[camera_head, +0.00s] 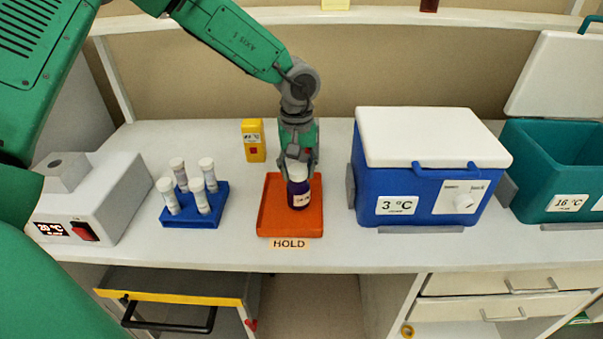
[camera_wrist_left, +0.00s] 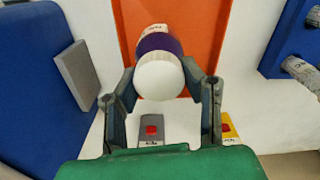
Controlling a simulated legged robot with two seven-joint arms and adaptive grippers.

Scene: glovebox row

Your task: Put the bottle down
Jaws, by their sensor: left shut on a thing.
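The bottle (camera_head: 299,190) has a purple body and a white cap. It is upright over the orange tray (camera_head: 275,222) marked HOLD; I cannot tell whether its base touches the tray. My left gripper (camera_head: 299,165) comes down from above and is shut on the bottle near its cap. In the left wrist view the two fingers of the gripper (camera_wrist_left: 160,82) close on both sides of the white cap (camera_wrist_left: 160,80), with the orange tray (camera_wrist_left: 205,22) behind it. My right gripper is not in view.
A blue cooler (camera_head: 425,180) reading 3 °C stands right of the tray, and an open teal cooler (camera_head: 550,170) beyond it. A blue rack (camera_head: 192,217) with several white-capped tubes and a grey heater (camera_head: 95,200) stand left. A yellow device (camera_head: 253,141) stands behind.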

